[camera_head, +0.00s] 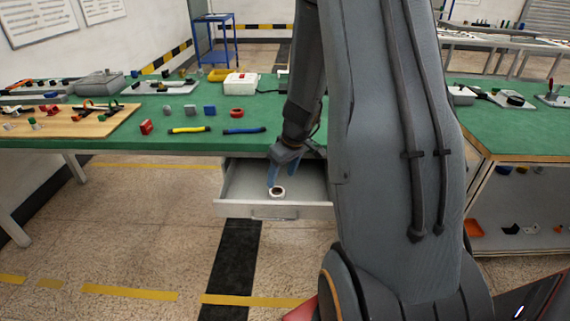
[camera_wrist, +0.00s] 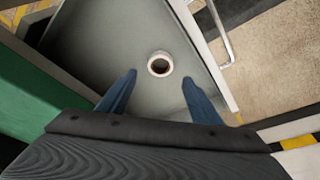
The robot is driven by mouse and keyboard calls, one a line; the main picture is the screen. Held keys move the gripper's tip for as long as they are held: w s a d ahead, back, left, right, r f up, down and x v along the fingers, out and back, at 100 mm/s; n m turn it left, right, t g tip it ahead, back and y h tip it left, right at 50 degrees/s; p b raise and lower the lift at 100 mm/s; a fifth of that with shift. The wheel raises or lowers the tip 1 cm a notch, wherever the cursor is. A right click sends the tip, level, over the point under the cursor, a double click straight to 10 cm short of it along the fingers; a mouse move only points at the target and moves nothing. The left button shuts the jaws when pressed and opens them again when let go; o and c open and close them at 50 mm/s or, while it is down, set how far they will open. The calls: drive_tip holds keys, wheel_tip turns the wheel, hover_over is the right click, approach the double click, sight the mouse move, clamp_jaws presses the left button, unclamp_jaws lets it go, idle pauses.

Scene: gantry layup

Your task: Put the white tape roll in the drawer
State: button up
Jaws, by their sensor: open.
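The white tape roll (camera_head: 277,192) lies in the open drawer (camera_head: 240,208), near its front wall. In the wrist view the roll (camera_wrist: 160,64) lies flat on the grey drawer floor (camera_wrist: 110,45), its dark centre hole facing up. My gripper (camera_head: 278,175) is over the drawer, with its blue fingers pointing down. In the wrist view my gripper (camera_wrist: 158,82) has its fingers spread wide, and the roll shows beyond the gap between them, held by neither. My arm hides the right part of the drawer in the head view.
The green table (camera_head: 185,142) above the drawer holds a red tape roll (camera_head: 237,112), yellow and blue tools, small blocks and a wooden board (camera_head: 70,130). The drawer's metal handle (camera_wrist: 222,40) shows in the wrist view. Open floor lies in front.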

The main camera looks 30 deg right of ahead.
drive_tip(key=s+a+r+g, duration=0.1)
drive_tip(key=s+a+r, duration=0.6)
drive_tip(key=a+r, duration=0.2)
drive_tip(key=s+a+r+m+g, duration=0.2)
drive_tip(key=s+a, duration=0.5)
drive_tip(key=s, duration=0.6)
drive_tip(key=shift+a+r+m+h, duration=0.2)
drive_tip(key=shift+r+m+h, duration=0.1)
drive_tip(key=shift+r+m, duration=0.3)
drive_tip(key=shift+s, duration=0.1)
drive_tip(key=shift+s+a+r+n+p, duration=0.1)
drive_tip(key=shift+a+r+n+p, duration=0.2)
drive_tip(key=shift+a+p, duration=0.2)
drive_tip(key=shift+a+r+n+p, duration=0.2)
drive_tip(key=shift+a+r+p, duration=0.05)
drive_tip(key=shift+a+p, duration=0.25)
